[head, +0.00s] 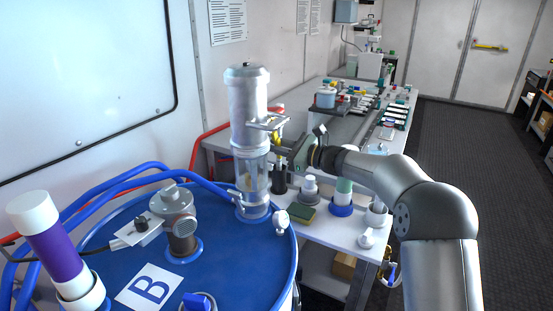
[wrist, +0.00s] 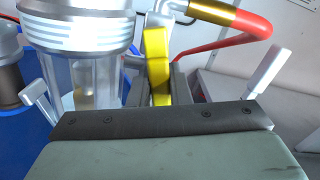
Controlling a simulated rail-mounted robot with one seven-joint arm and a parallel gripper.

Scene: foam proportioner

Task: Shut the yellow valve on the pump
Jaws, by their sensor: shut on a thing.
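The pump (head: 249,105) is a tall silver cylinder over a clear lower section, standing on the right side of the blue drum lid. Its yellow valve (head: 276,138) sits on the pump's right side, partly hidden by my gripper (head: 279,152). In the wrist view the yellow valve (wrist: 156,48) shows as a bent yellow handle to the right of the pump's clear body (wrist: 88,75). My gripper (wrist: 160,90) has its two dark fingers on either side of the handle's lower part and is shut on it. The fingertips are partly hidden behind the handle and the gripper body.
A red hose (wrist: 232,48) with a brass fitting runs beside the valve. The blue drum lid (head: 232,262) carries a grey fitting (head: 180,225) and a purple-and-white cylinder (head: 55,240). Bottles and a sponge (head: 301,215) stand on the white bench below my arm.

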